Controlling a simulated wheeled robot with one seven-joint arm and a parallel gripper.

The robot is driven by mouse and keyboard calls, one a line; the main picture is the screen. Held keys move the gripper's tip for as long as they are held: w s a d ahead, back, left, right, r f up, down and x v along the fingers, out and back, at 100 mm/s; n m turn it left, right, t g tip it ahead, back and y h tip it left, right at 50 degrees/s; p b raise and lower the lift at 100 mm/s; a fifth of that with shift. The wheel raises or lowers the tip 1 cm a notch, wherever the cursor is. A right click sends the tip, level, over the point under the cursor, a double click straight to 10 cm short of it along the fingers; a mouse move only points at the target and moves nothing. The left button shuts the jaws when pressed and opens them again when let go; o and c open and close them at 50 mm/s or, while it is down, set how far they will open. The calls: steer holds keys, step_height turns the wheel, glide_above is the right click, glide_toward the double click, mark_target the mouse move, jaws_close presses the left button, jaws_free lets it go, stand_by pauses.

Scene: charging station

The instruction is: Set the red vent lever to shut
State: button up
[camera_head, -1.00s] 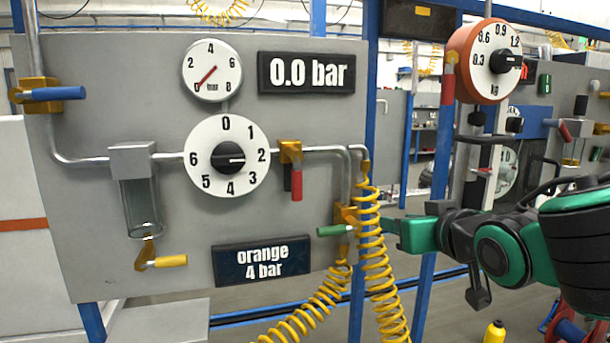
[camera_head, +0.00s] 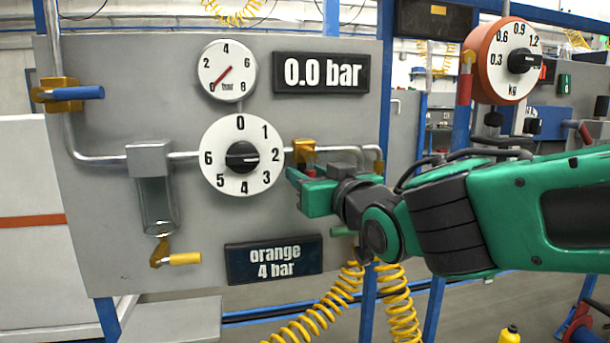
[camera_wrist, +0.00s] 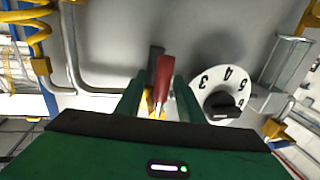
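The red vent lever shows in the wrist view (camera_wrist: 164,76) as a red handle between my gripper's two fingers. In the head view its yellow valve body (camera_head: 304,150) sits on the pipe right of the numbered dial, and my gripper mostly covers the handle. My gripper (camera_wrist: 157,84) is open around the lever, with a gap visible on the left side. Contact with the right finger cannot be told. In the head view my gripper (camera_head: 298,180) is in front of the panel, just below the valve body.
The black-knobbed dial (camera_head: 241,155) is close left of my gripper. A green-handled valve (camera_head: 343,231) and yellow coiled hoses (camera_head: 398,305) are below my arm. A blue lever (camera_head: 78,94) and a yellow lever (camera_head: 184,259) are farther left. The gauge display (camera_head: 320,73) reads 0.0 bar.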

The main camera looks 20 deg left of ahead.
steer(key=shift+x, duration=1.35)
jaws_close()
